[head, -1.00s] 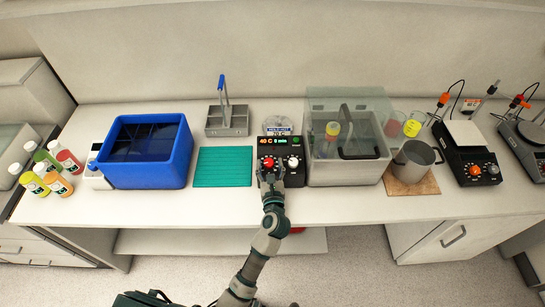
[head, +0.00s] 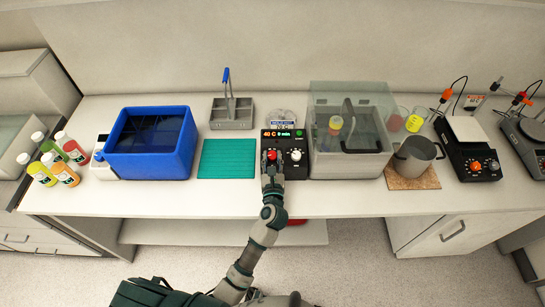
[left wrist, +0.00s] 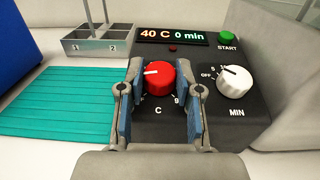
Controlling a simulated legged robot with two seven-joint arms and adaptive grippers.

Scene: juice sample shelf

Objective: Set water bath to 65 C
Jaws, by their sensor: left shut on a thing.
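The water bath (head: 348,163) is a grey tank with a clear lid, at centre right in the head view. Its black control box (head: 298,172) stands at its left side. The display (left wrist: 172,36) reads 40 C and 0 min. The red temperature knob (left wrist: 161,77), marked C, has its white pointer toward the left. My left gripper (left wrist: 160,92) is shut on the red knob, one finger at each side; it also shows in the head view (head: 272,174). A white MIN knob (left wrist: 234,81) and a green START button (left wrist: 226,37) are to the right. My right gripper is not in view.
A teal mat (head: 228,159) and a blue tub (head: 150,168) lie to the left, with several juice bottles (head: 72,148) beyond. A grey metal caddy (head: 232,118) stands behind the mat. A metal pot (head: 417,158) stands right of the bath.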

